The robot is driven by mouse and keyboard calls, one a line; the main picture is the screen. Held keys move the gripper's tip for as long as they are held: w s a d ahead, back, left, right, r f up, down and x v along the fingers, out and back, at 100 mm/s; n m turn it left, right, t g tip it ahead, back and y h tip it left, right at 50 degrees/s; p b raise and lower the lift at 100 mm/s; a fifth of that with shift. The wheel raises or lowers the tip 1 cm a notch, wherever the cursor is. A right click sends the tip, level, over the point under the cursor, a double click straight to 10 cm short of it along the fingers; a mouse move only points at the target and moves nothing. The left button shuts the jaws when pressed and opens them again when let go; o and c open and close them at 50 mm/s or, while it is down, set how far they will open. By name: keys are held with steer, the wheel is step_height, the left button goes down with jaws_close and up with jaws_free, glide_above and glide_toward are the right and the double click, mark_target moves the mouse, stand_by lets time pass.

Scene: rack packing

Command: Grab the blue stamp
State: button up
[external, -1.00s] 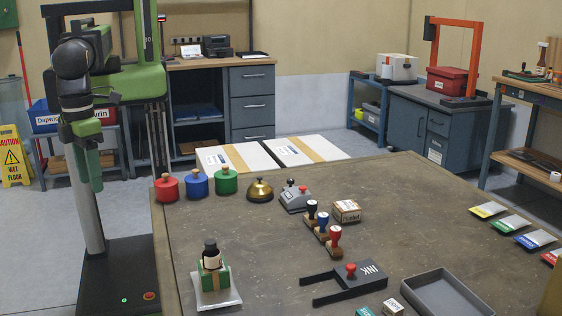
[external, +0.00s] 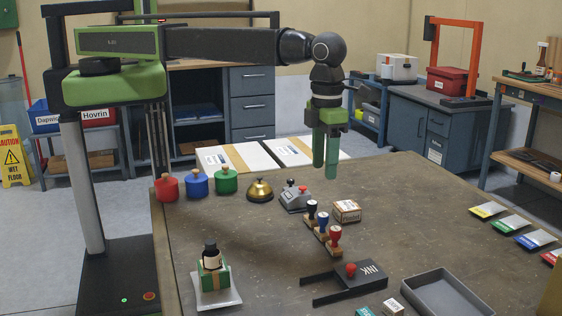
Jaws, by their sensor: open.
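The stamps are close together. My gripper (external: 325,171) points down with its green fingers, and appears above and behind the stamps in the picture. It is open and holds nothing. Its exact height and depth relative to the blue stamp cannot be told from this single view.
A small cardboard box (external: 347,211) stands right of the stamps. A grey device with knobs (external: 295,198) and a brass bell (external: 260,190) are to the left. A black ink pad holder (external: 352,279) and a grey tray (external: 447,293) lie in front.

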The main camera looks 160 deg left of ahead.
steer(key=b, duration=1.1)
glide_toward(323, 227)
steer(key=f, duration=0.5)
steer(key=shift+s+d+f, duration=0.1)
steer(key=shift+s+f, duration=0.05)
steer(key=shift+s, duration=0.2)
steer(key=f+b, duration=0.5)
steer(key=shift+s+a+f, duration=0.1)
steer(key=shift+a+f, duration=0.05)
steer(key=shift+a, duration=0.1)
steer(key=c, duration=1)
